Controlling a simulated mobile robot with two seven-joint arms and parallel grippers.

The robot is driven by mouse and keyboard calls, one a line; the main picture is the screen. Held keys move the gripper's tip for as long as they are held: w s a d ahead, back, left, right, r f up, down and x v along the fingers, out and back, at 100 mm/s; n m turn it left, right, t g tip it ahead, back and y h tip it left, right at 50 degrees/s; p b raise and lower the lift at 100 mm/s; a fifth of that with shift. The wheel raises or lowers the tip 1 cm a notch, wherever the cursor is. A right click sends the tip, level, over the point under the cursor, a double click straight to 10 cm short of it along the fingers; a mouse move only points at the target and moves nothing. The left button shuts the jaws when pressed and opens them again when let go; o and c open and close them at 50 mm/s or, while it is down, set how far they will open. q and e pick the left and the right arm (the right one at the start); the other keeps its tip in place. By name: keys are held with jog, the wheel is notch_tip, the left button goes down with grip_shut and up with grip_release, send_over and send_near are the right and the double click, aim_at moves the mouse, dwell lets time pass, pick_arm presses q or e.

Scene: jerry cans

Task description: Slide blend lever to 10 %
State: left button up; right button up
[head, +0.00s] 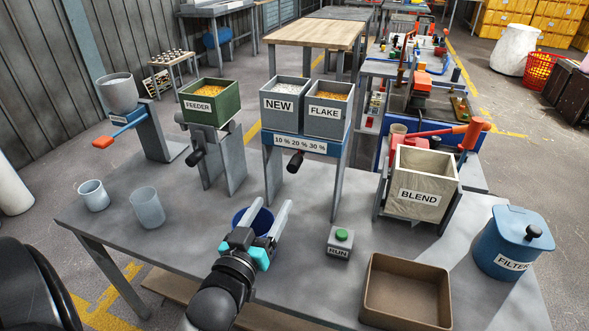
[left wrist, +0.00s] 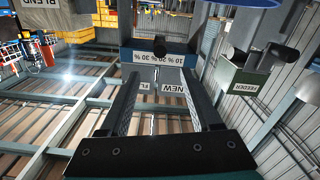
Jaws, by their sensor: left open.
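The blend lever's black knob (head: 295,161) sticks out from the front of the blue-grey stand under the NEW bin (head: 283,101) and FLAKE bin (head: 328,107). The scale label (head: 300,144) reads 10 %, 20 %, 30 %. The knob (left wrist: 158,51) lines up with about the 20 % mark in the left wrist view. My left gripper (head: 269,206) is open and empty, in front of and below the knob in the head view. In the left wrist view the knob appears beyond and between its open fingers (left wrist: 160,82), apart from them. My right gripper is out of view.
A blue cup (head: 246,221) stands partly hidden behind my left gripper. The FEEDER bin (head: 210,103) with its own black knob stands left. The RUN button (head: 341,240), brown tray (head: 407,291), BLEND bin (head: 420,184) and FILTER pot (head: 514,243) stand right.

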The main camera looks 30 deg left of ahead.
aim_at(290, 173)
pick_arm(q)
jog(key=b+x, duration=0.2)
jog(key=x, duration=1)
jog(key=shift+b, duration=0.35)
jog(key=shift+x, duration=0.95)
jog(key=shift+w+a+b, duration=0.1)
jog(key=shift+w+b, duration=0.25)
jog(key=shift+w, duration=0.25)
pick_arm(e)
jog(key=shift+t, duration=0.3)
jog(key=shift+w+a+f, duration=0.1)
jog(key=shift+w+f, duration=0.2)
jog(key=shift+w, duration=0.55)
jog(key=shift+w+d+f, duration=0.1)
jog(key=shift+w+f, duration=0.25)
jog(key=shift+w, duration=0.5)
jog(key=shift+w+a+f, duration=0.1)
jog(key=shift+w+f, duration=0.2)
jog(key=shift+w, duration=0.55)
pick_arm(q)
jog(key=shift+r, duration=0.1)
grip_shut()
